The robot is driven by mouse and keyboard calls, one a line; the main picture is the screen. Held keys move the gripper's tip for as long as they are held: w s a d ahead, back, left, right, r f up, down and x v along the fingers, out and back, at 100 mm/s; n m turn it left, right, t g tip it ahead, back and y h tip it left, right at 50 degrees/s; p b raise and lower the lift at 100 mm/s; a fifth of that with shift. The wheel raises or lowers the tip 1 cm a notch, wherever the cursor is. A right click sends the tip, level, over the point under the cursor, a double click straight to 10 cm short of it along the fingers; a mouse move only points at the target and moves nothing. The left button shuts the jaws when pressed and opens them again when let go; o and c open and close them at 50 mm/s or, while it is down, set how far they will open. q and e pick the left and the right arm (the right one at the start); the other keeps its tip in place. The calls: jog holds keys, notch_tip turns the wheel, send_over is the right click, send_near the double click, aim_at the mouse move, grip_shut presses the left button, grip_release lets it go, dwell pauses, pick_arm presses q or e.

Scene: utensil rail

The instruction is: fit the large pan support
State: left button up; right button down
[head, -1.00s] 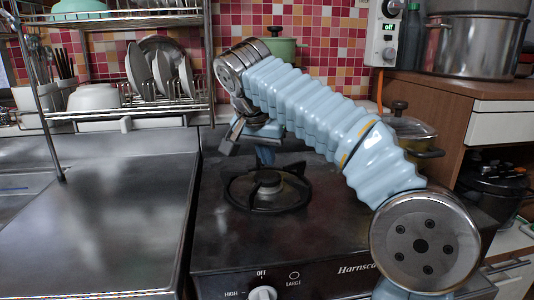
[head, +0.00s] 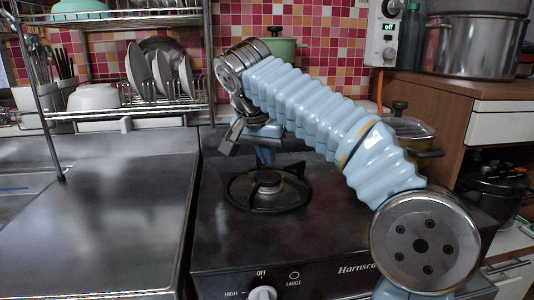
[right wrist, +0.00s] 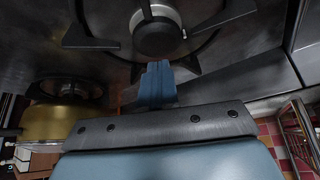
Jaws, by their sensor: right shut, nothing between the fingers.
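A black ring-shaped pan support (head: 236,200) with prongs lies around the front burner (head: 267,181) on the dark stove top. It also shows at the top of the right wrist view (right wrist: 91,41), with the burner cap (right wrist: 158,36) inside it. I cannot tell whether it is fully seated. My right gripper (head: 266,156) is just behind the ring in the head view, pointing down. Its blue fingers (right wrist: 157,84) are shut and empty, near the ring's edge in the wrist view. Part of the gripper is hidden behind my arm's wrist. My left gripper is not in view.
A lidded pot (head: 411,134) stands on the right rear of the stove, and a green pot (head: 283,48) stands behind my arm. A dish rack (head: 150,112) is at the back left. The steel counter (head: 100,225) left of the stove is clear.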

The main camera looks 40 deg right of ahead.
notch_tip(320, 180, up, 3)
jog(key=p, duration=0.3)
jog(key=shift+f, duration=0.1)
jog(key=shift+r+p, duration=0.4)
jog(key=shift+r, duration=1.2)
